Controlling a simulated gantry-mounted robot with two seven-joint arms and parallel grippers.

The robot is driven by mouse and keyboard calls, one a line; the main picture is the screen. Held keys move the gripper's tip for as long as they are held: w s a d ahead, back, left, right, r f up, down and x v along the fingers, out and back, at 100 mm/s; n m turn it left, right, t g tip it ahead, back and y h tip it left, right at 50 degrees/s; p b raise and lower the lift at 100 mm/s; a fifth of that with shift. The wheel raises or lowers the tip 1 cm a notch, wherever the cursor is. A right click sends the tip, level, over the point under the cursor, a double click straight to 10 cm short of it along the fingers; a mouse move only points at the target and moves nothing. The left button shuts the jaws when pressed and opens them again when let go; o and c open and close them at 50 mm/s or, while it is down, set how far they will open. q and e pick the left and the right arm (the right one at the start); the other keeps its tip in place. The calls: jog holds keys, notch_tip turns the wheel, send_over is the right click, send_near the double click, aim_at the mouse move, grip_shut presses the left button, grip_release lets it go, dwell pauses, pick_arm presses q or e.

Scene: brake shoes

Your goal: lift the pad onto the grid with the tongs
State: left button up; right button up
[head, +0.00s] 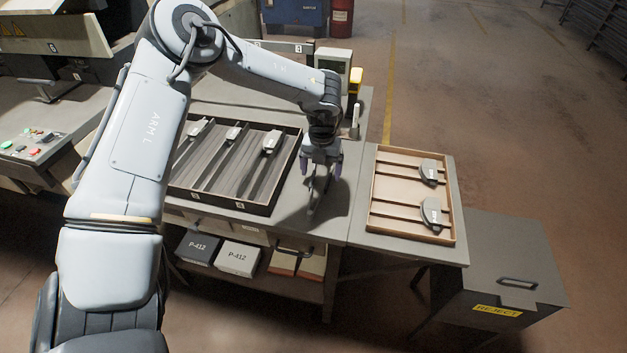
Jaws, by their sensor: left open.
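My left gripper (320,171) is open, pointing down over the grey table between the dark tray and the wooden tray. A thin grey piece (314,194) shows just below its fingers; I cannot tell whether it is the tongs. Two dark pads with pale labels, an upper one (428,172) and a lower one (432,214), lie in the slatted wooden tray (376,205) to the right. The dark slotted tray (292,168) at left holds several similar pads, one of them (271,142) in its right lane. No separate grid is clearly visible. My right gripper is out of view.
A small monitor-like box (334,62) and a yellow-and-black device (355,84) stand behind the gripper. A grey reject bin (508,285) stands at lower right. Boxes (238,258) sit on the shelf below. Bare table lies around the gripper.

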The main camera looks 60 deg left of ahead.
pick_arm(q)
jog(key=shift+f, duration=0.7)
grip_shut()
